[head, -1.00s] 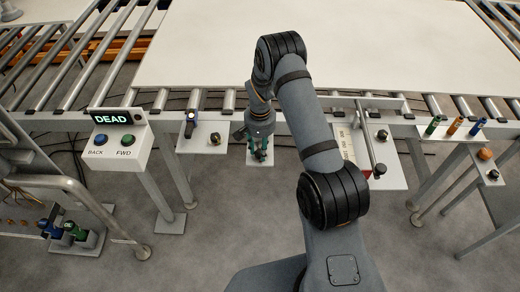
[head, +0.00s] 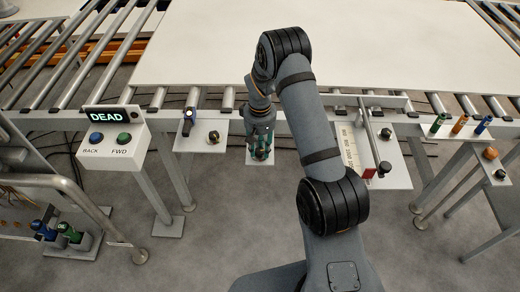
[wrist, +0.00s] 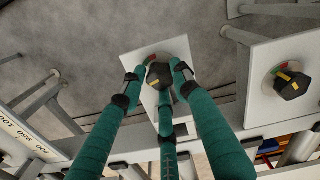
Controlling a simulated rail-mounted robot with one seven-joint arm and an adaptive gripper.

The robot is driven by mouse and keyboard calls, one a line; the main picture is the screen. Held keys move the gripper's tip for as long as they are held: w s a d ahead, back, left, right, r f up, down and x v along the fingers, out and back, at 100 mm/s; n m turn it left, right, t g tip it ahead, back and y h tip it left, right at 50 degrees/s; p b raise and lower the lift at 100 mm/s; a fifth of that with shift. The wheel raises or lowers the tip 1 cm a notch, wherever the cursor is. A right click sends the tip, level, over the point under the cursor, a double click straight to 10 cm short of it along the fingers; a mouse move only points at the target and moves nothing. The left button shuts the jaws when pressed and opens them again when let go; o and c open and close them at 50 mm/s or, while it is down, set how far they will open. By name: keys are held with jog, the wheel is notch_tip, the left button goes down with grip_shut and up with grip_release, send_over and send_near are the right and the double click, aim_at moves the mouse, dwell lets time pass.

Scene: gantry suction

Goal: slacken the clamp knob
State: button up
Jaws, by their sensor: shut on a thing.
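A black knob (wrist: 159,75) with a yellow mark stands on a small white plate (wrist: 176,51) with a red and green scale beside it, seen in the wrist view. The teal fingers of my gripper (wrist: 160,78) are closed around this knob from the sides and below. In the head view my gripper (head: 260,147) is over the same small plate (head: 260,160) at the bench's front edge. There the knob is mostly hidden by the fingers.
A second black knob (wrist: 291,84) sits on a neighbouring white plate; in the head view it is left of my gripper (head: 213,137). A control box (head: 113,150) reading DEAD stands further left. A scale and stop rod lie right. A large pale sheet (head: 330,50) covers the rollers behind.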

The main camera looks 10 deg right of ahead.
aim_at(260, 151)
jog(key=shift+s, duration=0.15)
dwell(0.3)
jog(key=o, duration=1.2)
jog(key=shift+c, duration=0.2)
notch_tip(260, 151, up, 12)
jog(key=shift+f, duration=0.1)
